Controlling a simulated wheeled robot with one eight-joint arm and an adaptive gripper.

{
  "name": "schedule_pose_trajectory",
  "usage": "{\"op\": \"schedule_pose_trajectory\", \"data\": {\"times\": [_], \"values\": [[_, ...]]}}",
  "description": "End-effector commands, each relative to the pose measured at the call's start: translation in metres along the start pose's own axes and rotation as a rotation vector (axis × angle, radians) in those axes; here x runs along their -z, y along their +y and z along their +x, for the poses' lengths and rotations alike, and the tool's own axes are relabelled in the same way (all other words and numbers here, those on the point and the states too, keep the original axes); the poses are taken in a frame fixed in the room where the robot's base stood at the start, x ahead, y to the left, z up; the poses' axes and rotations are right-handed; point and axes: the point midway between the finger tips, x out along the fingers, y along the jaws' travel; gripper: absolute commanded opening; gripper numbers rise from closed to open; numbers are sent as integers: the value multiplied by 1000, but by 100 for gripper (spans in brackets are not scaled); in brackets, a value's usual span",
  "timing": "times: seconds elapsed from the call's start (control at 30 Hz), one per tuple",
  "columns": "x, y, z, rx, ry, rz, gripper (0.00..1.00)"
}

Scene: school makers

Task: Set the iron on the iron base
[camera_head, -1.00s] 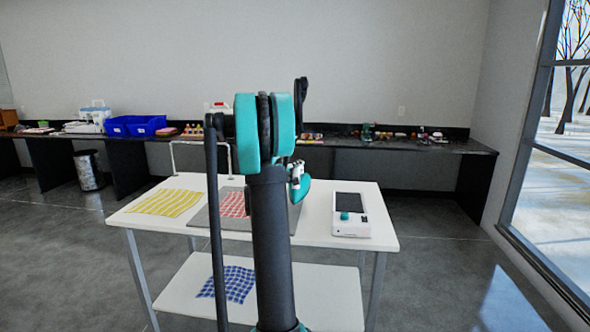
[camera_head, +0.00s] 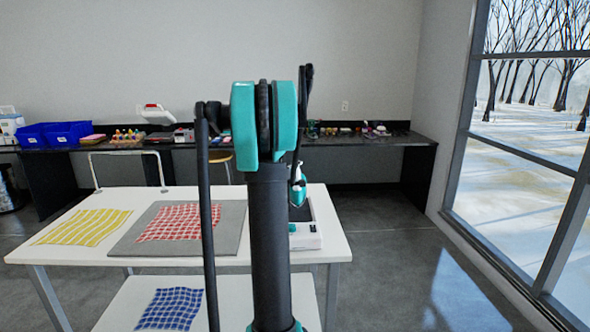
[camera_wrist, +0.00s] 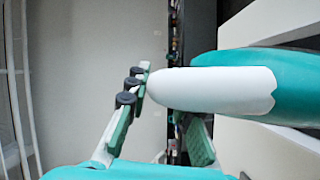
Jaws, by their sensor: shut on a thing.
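The teal and white iron (camera_wrist: 215,88) fills the right of the wrist view. My gripper (camera_wrist: 160,110) is shut on it. In the head view the iron (camera_head: 299,191) shows as a small piece just right of my arm, with the rest hidden behind the arm. The iron base (camera_head: 305,242) is a white box with a dark top at the right end of the white table. My arm hides its left part. The iron appears above or in front of the base; I cannot tell whether they touch.
The white table (camera_head: 75,252) also holds a grey mat (camera_head: 123,242) with a red checkered cloth (camera_head: 180,221), and a yellow striped cloth (camera_head: 85,227). A blue checkered cloth (camera_head: 170,308) lies on the lower shelf. Clear floor (camera_head: 400,255) lies right of the table.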

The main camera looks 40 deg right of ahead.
Motion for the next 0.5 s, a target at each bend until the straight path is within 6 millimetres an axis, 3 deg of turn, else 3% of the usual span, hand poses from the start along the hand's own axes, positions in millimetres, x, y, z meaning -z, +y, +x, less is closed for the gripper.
{"op": "schedule_pose_trajectory", "data": {"times": [0.5], "values": [[-8, -41, 1, -1, 0, -1, 0]]}}
